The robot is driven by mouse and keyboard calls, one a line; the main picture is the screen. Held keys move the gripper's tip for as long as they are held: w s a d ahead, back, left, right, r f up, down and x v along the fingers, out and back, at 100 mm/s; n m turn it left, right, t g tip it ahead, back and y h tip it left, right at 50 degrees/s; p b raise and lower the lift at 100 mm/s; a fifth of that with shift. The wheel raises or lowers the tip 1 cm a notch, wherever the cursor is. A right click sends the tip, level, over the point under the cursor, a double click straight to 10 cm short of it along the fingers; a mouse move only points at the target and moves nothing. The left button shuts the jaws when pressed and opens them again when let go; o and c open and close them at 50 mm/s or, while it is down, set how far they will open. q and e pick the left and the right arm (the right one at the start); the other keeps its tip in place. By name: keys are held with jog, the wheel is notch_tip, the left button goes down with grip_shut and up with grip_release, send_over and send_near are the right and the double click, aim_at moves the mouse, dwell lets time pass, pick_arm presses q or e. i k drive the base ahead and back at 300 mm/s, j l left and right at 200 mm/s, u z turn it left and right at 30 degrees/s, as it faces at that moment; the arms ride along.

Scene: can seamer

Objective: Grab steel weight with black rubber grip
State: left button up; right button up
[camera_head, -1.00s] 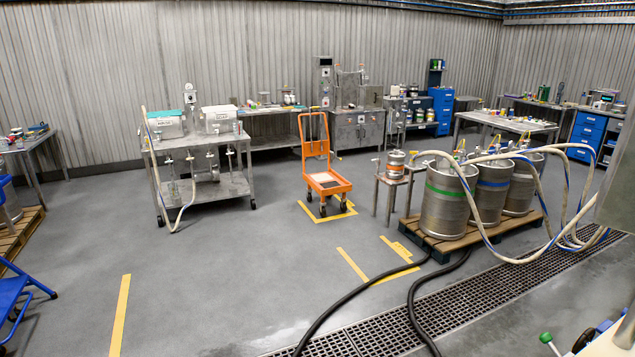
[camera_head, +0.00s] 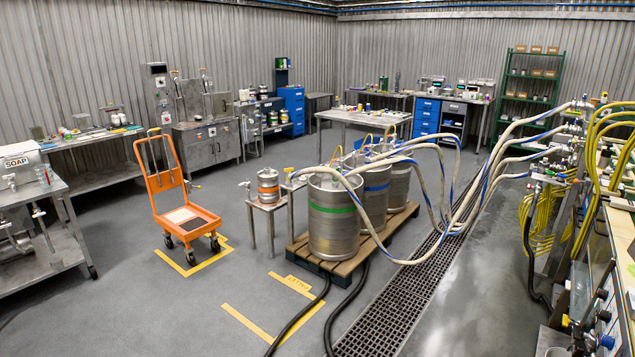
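I cannot make out a steel weight with a black rubber grip in the head view; at this distance the small items on the benches are too small to tell apart. Small items stand on the pale-topped table (camera_head: 365,116) at the back and on the left wall bench (camera_head: 90,139). Neither of my grippers is in view.
An orange cart (camera_head: 184,216) stands left of centre. Steel kegs (camera_head: 334,222) stand on a wooden pallet (camera_head: 300,250), with hoses running right to a cluttered bench. Black hoses cross the floor by a drain grate (camera_head: 400,300). The floor at front left (camera_head: 130,310) is clear.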

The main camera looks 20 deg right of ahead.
aim_at(605, 157)
jog(key=i+l+z, duration=0.25)
jog(key=i+z, duration=0.15)
jog(key=i+l+z, duration=0.1)
jog(key=i+z, duration=0.35)
jog(key=i+j+z, duration=0.15)
jog(key=i+z, duration=0.25)
jog(key=i, duration=0.15)
jog(key=i+j+z, duration=0.2)
jog(key=i+z, duration=0.4)
jog(key=i, duration=0.5)
jog(key=i+j+z, duration=0.15)
jog(key=i, duration=0.45)
jog(key=i+j+z, duration=0.1)
jog(key=i, duration=0.5)
jog(key=i+j+z, duration=0.4)
jog(key=i, duration=0.25)
jog(key=i+j+z, duration=0.35)
jog(key=i+j, duration=0.25)
